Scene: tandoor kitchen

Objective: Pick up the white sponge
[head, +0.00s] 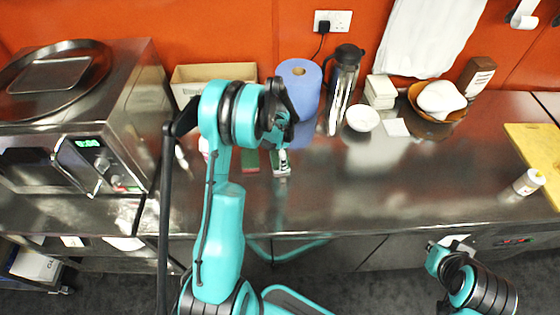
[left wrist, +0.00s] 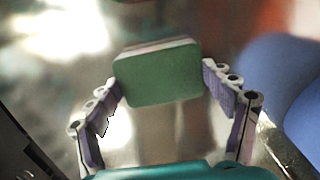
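A sponge with a green top and a pale, pinkish-white layer (left wrist: 157,78) lies ahead of my left gripper in the left wrist view. A second green sponge with a reddish edge (head: 250,161) lies to the left. My right gripper (head: 452,246) is low at the right, in front of the counter, its fingers unclear.
A blue paper roll (head: 299,88) stands behind the gripper, also showing in the wrist view (left wrist: 285,75). Nearby are a beige bin (head: 212,75), a steel flask (head: 342,85) and a white bowl (head: 362,118). An oven (head: 95,120) stands left. The counter's middle right is clear.

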